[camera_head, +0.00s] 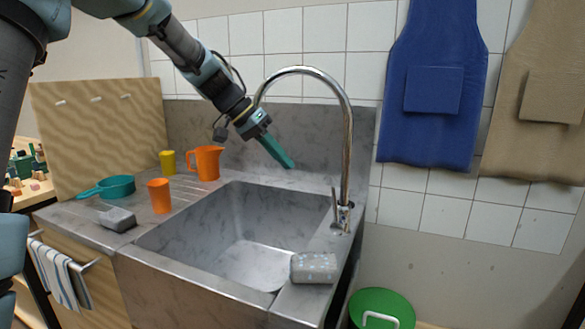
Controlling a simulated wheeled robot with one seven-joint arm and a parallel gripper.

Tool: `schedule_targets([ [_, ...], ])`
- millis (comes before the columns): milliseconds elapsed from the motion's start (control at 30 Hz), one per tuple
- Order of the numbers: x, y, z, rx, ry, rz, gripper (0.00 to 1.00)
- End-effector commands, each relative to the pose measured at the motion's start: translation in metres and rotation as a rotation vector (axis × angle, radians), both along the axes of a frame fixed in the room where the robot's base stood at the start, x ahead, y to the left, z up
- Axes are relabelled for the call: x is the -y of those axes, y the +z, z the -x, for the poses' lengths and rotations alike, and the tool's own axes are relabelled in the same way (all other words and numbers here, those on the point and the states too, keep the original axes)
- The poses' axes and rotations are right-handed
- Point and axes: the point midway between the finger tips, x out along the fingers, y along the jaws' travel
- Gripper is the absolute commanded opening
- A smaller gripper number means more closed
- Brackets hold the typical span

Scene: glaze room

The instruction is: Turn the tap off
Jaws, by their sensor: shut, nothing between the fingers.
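The chrome tap (347,150) rises at the right back of the sink, and its tall spout arches over to the left. Its thin lever (335,204) stands near upright at the base, by the basin's right edge. I cannot make out any water stream. My gripper (290,163) comes in from the upper left and points down to the right, above the back of the basin. Its teal fingers are shut with nothing between them. It is left of the tap's upright pipe and apart from the lever. The spout's end is hidden behind my arm.
The grey stone sink (215,272) holds an empty-looking basin. A speckled sponge (314,267) lies on its right front rim. An orange jug (206,162), an orange cup (159,195), a yellow cup (168,162) and a teal pan (117,186) stand left. Blue apron (432,130) hangs right.

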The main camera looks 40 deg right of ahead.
Motion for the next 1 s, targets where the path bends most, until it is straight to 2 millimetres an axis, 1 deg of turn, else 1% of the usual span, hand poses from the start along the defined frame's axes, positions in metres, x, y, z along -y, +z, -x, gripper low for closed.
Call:
schedule_targets([
  [400, 0.044, -0.063, 0.027, -0.003, 0.002, -0.006, 0.00],
  [433, 0.047, -0.065, 0.029, -0.001, 0.001, -0.005, 0.00],
  [467, 0.049, -0.060, 0.036, 0.001, 0.000, -0.002, 0.00],
  [600, 0.055, -0.059, 0.052, 0.000, 0.002, -0.003, 0.00],
  [700, 0.058, -0.060, 0.059, 0.001, 0.003, -0.004, 0.00],
  [833, 0.059, -0.060, 0.063, 0.001, 0.003, -0.003, 0.00],
  [1000, 0.059, -0.061, 0.063, 0.000, 0.004, -0.002, 0.00],
])
